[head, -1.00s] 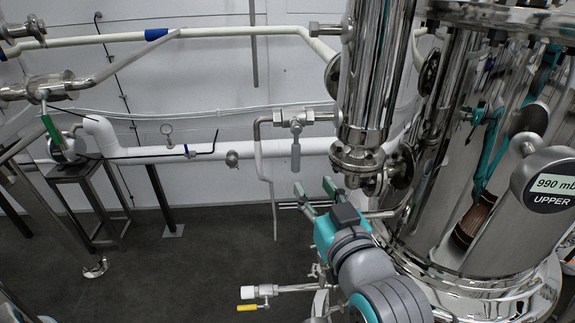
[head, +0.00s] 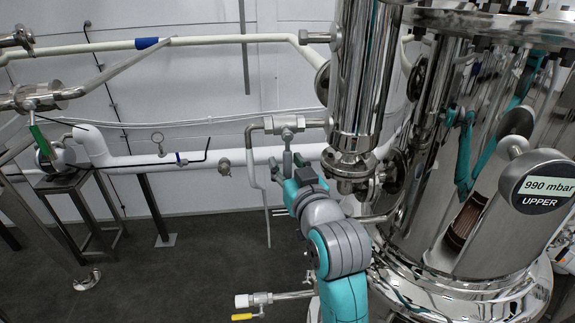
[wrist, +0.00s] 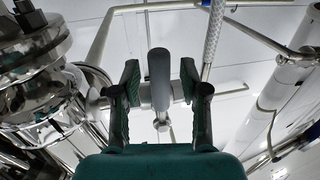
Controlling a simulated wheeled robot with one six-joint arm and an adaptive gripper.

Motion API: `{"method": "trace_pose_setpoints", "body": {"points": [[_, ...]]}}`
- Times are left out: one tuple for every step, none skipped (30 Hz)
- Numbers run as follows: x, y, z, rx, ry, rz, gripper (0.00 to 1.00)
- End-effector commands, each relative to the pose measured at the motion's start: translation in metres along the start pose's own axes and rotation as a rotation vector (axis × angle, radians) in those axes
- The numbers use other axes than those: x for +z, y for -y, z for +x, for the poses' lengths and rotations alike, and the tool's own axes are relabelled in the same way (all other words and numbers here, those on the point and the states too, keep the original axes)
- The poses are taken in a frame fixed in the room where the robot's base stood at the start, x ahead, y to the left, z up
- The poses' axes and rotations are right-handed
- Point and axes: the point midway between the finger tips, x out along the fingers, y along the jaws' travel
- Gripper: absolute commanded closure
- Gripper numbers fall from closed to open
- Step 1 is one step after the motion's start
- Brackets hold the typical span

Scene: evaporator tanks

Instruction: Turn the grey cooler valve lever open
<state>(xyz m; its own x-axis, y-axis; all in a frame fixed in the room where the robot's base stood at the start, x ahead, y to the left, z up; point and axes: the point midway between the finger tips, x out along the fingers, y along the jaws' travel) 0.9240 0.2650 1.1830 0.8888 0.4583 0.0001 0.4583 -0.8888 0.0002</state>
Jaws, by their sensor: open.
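The grey cooler valve lever (head: 287,160) hangs down from a steel valve body (head: 287,124) on a thin pipe in the head view. Its lower part is hidden by my gripper (head: 286,170). In the wrist view the lever (wrist: 159,66) stands between the two green-padded fingers of my gripper (wrist: 160,85). The fingers are open, with a visible gap on each side of the lever. I cannot tell the exact depth of the lever between the fingers.
A steel column (head: 360,75) stands just right of the valve, beside a large shiny tank (head: 440,190). A white pipe (head: 235,157) runs along the wall behind. A yellow-handled valve (head: 246,316) sits low in front.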

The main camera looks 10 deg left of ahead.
Motion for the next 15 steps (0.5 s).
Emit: {"method": "trace_pose_setpoints", "body": {"points": [[0.0000,0.0001,0.0003,0.000,0.000,0.000,0.56],[0.0001,0.0001,0.0003,0.000,0.000,0.000,0.56],[0.0001,0.0001,0.0003,0.000,0.000,0.000,0.56],[0.0001,0.0001,0.0002,0.000,0.000,0.000,0.56],[0.0001,0.0001,0.0002,0.000,0.000,0.000,0.56],[0.0001,0.0001,0.0001,0.000,0.000,0.000,0.56],[0.0001,0.0001,0.0001,0.000,0.000,0.000,0.63],[0.0001,0.0001,0.0001,0.000,0.000,0.000,0.71],[0.0001,0.0001,0.0000,0.000,0.000,0.000,0.81],[0.0001,0.0001,0.0000,0.000,0.000,0.000,0.88],[0.0001,0.0001,0.0000,0.000,0.000,0.000,0.96],[0.0001,0.0001,0.0000,0.000,0.000,0.000,1.00],[0.0001,0.0001,0.0000,0.000,0.000,0.000,1.00],[0.0001,0.0001,0.0000,0.000,0.000,0.000,1.00],[0.0001,0.0001,0.0000,0.000,0.000,0.000,1.00]]}}
